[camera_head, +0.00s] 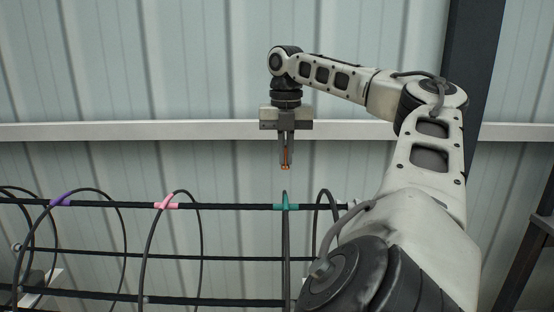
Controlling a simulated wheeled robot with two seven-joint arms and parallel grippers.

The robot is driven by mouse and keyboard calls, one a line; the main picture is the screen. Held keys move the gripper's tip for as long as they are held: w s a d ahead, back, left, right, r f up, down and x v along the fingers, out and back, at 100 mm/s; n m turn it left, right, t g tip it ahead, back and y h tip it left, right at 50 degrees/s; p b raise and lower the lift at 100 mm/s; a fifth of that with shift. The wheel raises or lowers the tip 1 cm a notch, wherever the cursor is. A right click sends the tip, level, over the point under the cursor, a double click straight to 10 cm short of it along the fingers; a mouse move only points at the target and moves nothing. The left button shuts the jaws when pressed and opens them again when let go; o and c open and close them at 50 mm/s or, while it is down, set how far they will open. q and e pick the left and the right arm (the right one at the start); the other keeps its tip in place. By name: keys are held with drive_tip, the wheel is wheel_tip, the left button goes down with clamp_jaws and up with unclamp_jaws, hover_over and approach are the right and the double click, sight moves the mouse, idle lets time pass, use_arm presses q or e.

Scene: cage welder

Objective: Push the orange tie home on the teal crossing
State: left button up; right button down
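My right gripper (286,166) points straight down above the cage. It is shut on the small orange tie (286,153), which shows between its fingertips. The teal crossing (286,207) is on the top bar of the cage, almost straight below the gripper in the picture, with a clear gap between the tie and it. A thin hoop meets the bar there. My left gripper is not in view.
The cage's dark top bar (236,206) runs left to right, with several hoops around it. A pink crossing (166,203) and a purple crossing (61,200) are farther left. My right arm hides the cage's right end. A pale rail (130,131) crosses the wall behind.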

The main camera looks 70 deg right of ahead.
sight(286, 168)
drive_tip(key=shift+s, duration=0.15)
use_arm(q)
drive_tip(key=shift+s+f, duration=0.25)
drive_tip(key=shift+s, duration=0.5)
use_arm(e)
drive_tip(key=shift+f+b, duration=0.4)
drive_tip(key=shift+f, duration=0.35)
drive_tip(key=shift+f+b, duration=0.3)
drive_tip(key=shift+f, duration=0.05)
wheel_tip(286, 168, down, 4)
drive_tip(key=b, duration=0.3)
drive_tip(key=shift+f, duration=0.15)
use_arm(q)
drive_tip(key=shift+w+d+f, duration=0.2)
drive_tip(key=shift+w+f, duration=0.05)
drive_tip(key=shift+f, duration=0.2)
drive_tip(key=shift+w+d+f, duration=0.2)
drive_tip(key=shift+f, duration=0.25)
use_arm(e)
drive_tip(key=shift+f, duration=0.2)
